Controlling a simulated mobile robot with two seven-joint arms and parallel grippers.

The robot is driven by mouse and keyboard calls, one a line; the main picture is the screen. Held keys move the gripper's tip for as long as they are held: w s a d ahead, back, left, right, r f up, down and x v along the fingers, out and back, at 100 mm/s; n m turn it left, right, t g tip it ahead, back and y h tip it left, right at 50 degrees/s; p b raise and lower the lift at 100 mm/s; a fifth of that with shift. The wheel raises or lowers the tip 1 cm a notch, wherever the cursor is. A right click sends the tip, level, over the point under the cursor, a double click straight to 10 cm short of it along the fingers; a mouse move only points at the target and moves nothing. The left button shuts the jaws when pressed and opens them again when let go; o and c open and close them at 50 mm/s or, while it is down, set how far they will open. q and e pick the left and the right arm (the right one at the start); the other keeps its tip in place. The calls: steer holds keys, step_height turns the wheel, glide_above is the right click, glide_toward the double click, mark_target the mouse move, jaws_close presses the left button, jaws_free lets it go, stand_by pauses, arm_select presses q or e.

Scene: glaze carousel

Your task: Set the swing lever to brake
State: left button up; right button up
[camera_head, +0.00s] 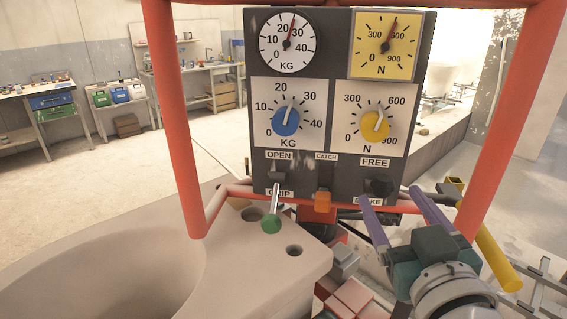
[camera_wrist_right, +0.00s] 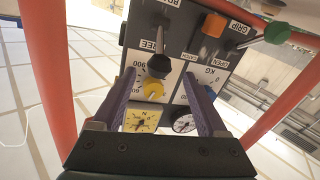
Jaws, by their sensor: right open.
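The swing lever (camera_head: 379,187) has a dark knob and sits between the FREE label (camera_head: 375,163) and the partly covered BRAKE label on the dark control panel (camera_head: 328,80). In the right wrist view, which is upside down, the lever (camera_wrist_right: 159,66) reaches from the BRAKE side towards the FREE label. My right gripper (camera_head: 388,194) is open, with its purple fingers pointing at the panel. In the right wrist view the knob appears between the fingertips (camera_wrist_right: 161,76); contact cannot be made out. My left gripper is not in view.
A green-tipped lever (camera_head: 271,224) points down at GRIP, and an orange catch block (camera_head: 323,201) sits left of the swing lever. Red frame posts (camera_head: 178,110) stand either side of the panel. A yellow bar (camera_head: 497,257) lies right of my gripper. A pale basin (camera_head: 110,260) is lower left.

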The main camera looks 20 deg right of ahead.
steer(key=b+x, duration=0.3)
steer(key=x, duration=0.4)
steer(key=shift+w+d+f, duration=0.1)
steer(key=shift+d+f, duration=0.05)
steer(key=shift+d, duration=0.05)
steer(key=shift+w+d+b, duration=0.1)
steer(key=shift+w+b, duration=0.3)
steer(key=shift+w, duration=0.05)
steer(key=shift+c, duration=0.3)
jaws_close()
stand_by(0.4)
